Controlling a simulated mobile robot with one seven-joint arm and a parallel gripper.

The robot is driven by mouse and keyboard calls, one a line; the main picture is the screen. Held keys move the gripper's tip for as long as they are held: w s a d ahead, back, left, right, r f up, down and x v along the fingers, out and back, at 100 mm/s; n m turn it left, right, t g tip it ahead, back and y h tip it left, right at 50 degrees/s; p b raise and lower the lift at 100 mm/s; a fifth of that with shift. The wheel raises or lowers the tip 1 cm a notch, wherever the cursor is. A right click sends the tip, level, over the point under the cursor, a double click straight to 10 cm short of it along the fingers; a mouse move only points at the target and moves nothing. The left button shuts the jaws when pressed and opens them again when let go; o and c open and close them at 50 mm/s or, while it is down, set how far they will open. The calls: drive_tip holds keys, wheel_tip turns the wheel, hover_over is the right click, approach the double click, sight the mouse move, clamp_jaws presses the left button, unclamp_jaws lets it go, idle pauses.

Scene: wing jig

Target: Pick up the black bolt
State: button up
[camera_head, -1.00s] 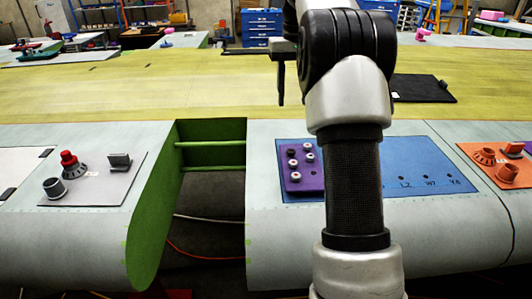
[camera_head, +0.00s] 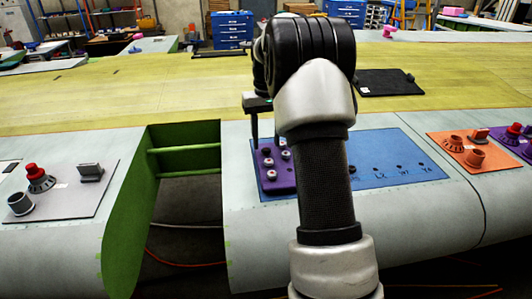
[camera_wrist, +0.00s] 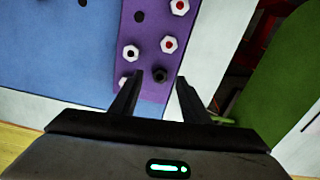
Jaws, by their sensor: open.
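A purple block (camera_wrist: 150,30) carries several white hex-headed pieces with red or dark centres. A small black bolt-like piece (camera_wrist: 161,75) sits on the block in the wrist view, between my fingertips in the picture. A white piece with a dark centre (camera_wrist: 130,52) stands beside it. My gripper (camera_wrist: 160,78) is open and empty, its fingers pointing at the block's end. In the head view my gripper (camera_head: 264,130) is at the far edge of the purple block (camera_head: 278,180). My arm hides part of that area, and the black piece cannot be made out there.
The block lies on a blue panel (camera_head: 390,165) on the pale wing surface. A green-walled gap (camera_head: 130,190) opens to the left. An orange panel (camera_head: 458,142) is at right, a grey panel (camera_head: 70,200) with parts at left. A black plate (camera_head: 385,83) lies behind.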

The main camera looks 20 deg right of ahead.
sight(266, 155)
drive_tip(key=shift+f, duration=1.4)
clamp_jaws()
